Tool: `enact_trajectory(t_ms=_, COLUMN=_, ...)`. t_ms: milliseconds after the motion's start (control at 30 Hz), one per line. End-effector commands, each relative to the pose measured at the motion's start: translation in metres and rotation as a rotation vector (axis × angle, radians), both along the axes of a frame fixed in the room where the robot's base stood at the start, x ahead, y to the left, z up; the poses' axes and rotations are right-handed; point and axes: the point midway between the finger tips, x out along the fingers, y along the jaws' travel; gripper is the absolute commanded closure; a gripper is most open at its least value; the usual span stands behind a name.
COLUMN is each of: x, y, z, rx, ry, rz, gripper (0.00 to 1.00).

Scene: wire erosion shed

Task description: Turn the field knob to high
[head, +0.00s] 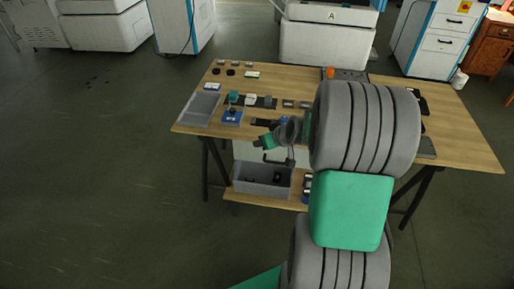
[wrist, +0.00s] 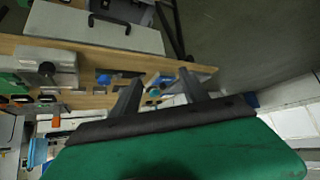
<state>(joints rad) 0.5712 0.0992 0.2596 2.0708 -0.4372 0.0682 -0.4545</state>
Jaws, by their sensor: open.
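No label reading "field" or "high" is legible, so I cannot tell for sure which part is the field knob. In the head view a blue block with a dark knob on top (head: 232,117) stands on the left part of the table, and a teal round piece (head: 234,97) sits just behind it. In the wrist view a small teal round piece (wrist: 154,91) shows between the fingers, beyond them, beside a blue part (wrist: 163,79). My gripper (wrist: 160,82) is open, with nothing between its fingers. My arm hides part of the table in the head view.
The wooden table (head: 460,135) holds a grey tray (head: 200,109) at its left edge and several small parts. An orange piece (head: 330,73) stands at the back. A grey bin (head: 262,180) sits on the lower shelf. The floor left of the table is clear.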

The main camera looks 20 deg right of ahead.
Motion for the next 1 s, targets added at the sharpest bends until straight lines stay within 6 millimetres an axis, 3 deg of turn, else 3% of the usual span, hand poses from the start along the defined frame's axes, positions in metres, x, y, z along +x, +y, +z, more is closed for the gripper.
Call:
enact_trajectory(t_ms=200, x=-0.018, y=0.037, z=0.012, rx=-0.007, ry=0.078, rz=0.032, gripper=0.48)
enact_trajectory(t_ms=667, x=-0.027, y=0.049, z=0.017, rx=-0.009, ry=0.112, rz=0.034, gripper=0.48)
enact_trajectory(t_ms=733, x=-0.033, y=0.057, z=0.023, rx=-0.015, ry=0.126, rz=0.041, gripper=0.48)
enact_trajectory(t_ms=867, x=-0.073, y=0.102, z=0.051, rx=-0.036, ry=0.218, rz=0.056, gripper=0.48)
enact_trajectory(t_ms=1000, x=-0.146, y=0.144, z=0.077, rx=-0.054, ry=0.345, rz=0.020, gripper=0.50)
